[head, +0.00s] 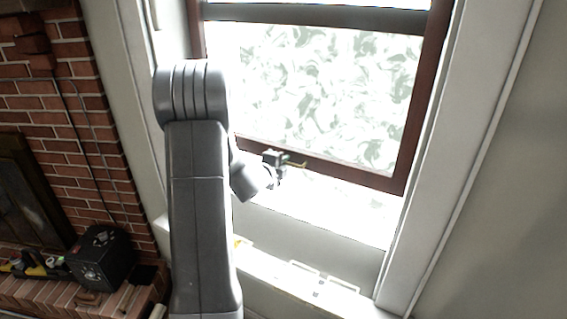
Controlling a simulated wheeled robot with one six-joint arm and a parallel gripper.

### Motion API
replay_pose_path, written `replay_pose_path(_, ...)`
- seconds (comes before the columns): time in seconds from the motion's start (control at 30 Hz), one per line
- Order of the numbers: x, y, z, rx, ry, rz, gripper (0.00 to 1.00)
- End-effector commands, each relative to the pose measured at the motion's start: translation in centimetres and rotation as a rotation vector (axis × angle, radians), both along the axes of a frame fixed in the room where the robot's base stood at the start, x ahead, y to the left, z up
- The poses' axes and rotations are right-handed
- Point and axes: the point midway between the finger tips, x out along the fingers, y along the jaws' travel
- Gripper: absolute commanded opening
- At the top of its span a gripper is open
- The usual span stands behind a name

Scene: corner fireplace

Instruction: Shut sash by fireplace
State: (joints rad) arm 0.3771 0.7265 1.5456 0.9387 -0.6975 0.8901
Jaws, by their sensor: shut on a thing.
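The sash (408,130) has a dark red-brown frame around a bright patterned pane. Its bottom rail (350,174) sits above the sill, with a bright open gap beneath it. A small brass-coloured lift (298,165) sticks out at the bottom rail. My gripper (284,162) is at the rail's left-middle part, shut on this lift as far as the small view shows. My arm covers the left side of the sash and part of the sill.
A white window frame (465,130) runs down the right side. A pale ledge (275,268) below holds a thin white wire-like item (325,277). At left are a brick fireplace wall (95,130) and a black box (100,258) on the brick hearth.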

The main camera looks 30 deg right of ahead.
Motion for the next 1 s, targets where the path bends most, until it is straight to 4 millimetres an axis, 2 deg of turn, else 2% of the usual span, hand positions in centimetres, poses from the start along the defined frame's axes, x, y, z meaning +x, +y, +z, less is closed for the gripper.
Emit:
replay_pose_path(0.27,0.0,0.0,-1.0,0.002,0.002,0.0,0.0)
replay_pose_path(0.47,-0.1,0.1,-3.1,0.004,0.004,0.0,0.0)
replay_pose_path(0.67,-0.1,0.1,-6.2,0.005,0.005,0.0,0.0)
replay_pose_path(1.0,-0.1,0.1,-12.7,0.007,0.006,0.0,0.0)
